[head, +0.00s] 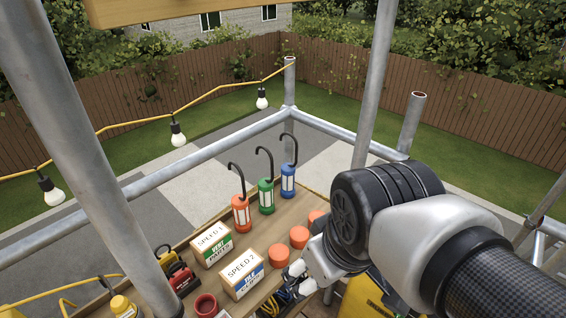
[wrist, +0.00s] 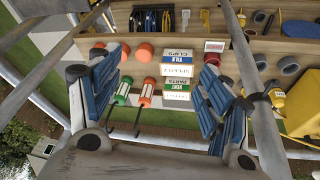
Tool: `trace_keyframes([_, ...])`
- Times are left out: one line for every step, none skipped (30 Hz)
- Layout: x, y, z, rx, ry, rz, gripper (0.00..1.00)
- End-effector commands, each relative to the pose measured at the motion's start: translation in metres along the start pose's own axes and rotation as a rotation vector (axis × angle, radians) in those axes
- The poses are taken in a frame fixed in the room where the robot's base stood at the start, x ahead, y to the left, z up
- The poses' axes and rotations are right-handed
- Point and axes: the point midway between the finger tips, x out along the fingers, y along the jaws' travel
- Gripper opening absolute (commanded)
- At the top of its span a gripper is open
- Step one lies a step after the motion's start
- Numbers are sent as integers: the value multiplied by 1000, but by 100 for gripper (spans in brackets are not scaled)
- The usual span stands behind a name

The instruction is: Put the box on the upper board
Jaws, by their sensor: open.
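Two small white-topped boxes stand side by side on a lower wooden board (head: 262,233). One has a green label reading VENT PARTS (head: 212,246); the other has a blue label reading TILE CLIPS (head: 243,274). In the wrist view the vent parts box (wrist: 177,104) and the tile clips box (wrist: 177,70) lie between the blue fingers of my gripper (wrist: 158,90). The gripper is open and empty, apart from both boxes. In the head view my wrist hides part of the board right of the boxes. An upper board (head: 165,9) shows at the top edge.
Orange, green and blue hooked lamps (head: 266,195) stand behind the boxes. Several orange round pieces (head: 279,255) lie to their right. Scaffold poles (head: 375,85) rise around the board, and a yellow cord with bulbs (head: 178,134) hangs at left.

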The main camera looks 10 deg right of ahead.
Motion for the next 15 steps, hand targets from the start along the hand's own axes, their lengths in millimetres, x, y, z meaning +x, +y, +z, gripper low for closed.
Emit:
trace_keyframes([-5, 0, 12, 82, 20, 10, 71])
trace_keyframes([-7, 0, 19, 127, 27, 13, 71])
trace_keyframes([-8, 0, 25, 179, 36, 17, 71])
trace_keyframes([-9, -1, 29, 211, 42, 19, 71])
trace_keyframes([-10, -1, 32, 237, 47, 20, 71])
trace_keyframes([-10, -1, 36, 264, 50, 22, 71])
trace_keyframes([-10, -1, 38, 280, 53, 22, 71])
trace_keyframes([-10, -1, 39, 289, 54, 23, 71])
trace_keyframes([-10, -2, 40, 298, 55, 23, 71])
trace_keyframes([-10, -2, 40, 301, 55, 23, 71])
trace_keyframes([-10, -2, 40, 302, 55, 23, 71])
trace_keyframes([-10, -2, 40, 302, 55, 23, 71])
trace_keyframes([-10, -2, 40, 301, 54, 23, 71])
trace_keyframes([-10, -2, 40, 300, 54, 23, 71])
trace_keyframes([-10, -2, 40, 300, 55, 23, 71])
